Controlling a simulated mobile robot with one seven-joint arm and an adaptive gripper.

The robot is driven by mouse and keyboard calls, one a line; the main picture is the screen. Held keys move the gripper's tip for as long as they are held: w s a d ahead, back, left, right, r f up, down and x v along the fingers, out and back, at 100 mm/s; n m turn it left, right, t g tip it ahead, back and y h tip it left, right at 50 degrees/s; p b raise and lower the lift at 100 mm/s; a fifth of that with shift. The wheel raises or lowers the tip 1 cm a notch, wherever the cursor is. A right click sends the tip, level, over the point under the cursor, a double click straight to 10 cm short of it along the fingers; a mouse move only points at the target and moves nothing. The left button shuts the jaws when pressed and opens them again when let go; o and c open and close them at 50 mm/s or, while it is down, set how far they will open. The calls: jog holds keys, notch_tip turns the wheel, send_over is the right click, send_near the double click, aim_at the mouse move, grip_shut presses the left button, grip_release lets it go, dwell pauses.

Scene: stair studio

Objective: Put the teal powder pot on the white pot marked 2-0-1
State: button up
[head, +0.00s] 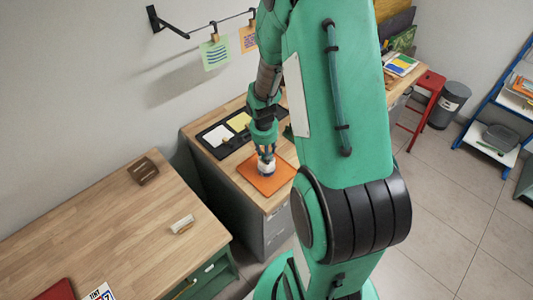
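My gripper (266,155) points down over an orange mat (253,182) on the far wooden desk, in the head view. A small white pot (267,170) stands on the mat directly below and between the fingertips. Its marking is too small to read. The fingers are around or just above the top of the white pot; I cannot tell which. Something bluish shows at the fingers, but I cannot tell a teal pot from the finger parts. Whether the gripper is shut on something is too small to see.
A black tray (212,147) with white and yellow pieces lies behind the mat. A nearer wooden table (105,220) holds a brown block (143,171) and a small pale object (182,224). A red stool (428,85) and a grey bin (448,105) stand at the right.

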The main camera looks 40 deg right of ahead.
jog(key=o, duration=1.2)
jog(key=shift+f, duration=0.1)
jog(key=shift+r, duration=0.2)
jog(key=r, duration=0.4)
jog(key=a+r, duration=0.1)
jog(key=r, duration=0.3)
jog(key=r+p, duration=0.1)
jog(key=r, duration=0.2)
jog(key=shift+s+a+r, duration=0.25)
jog(key=shift+s+r, duration=0.05)
jog(key=shift+r, duration=0.1)
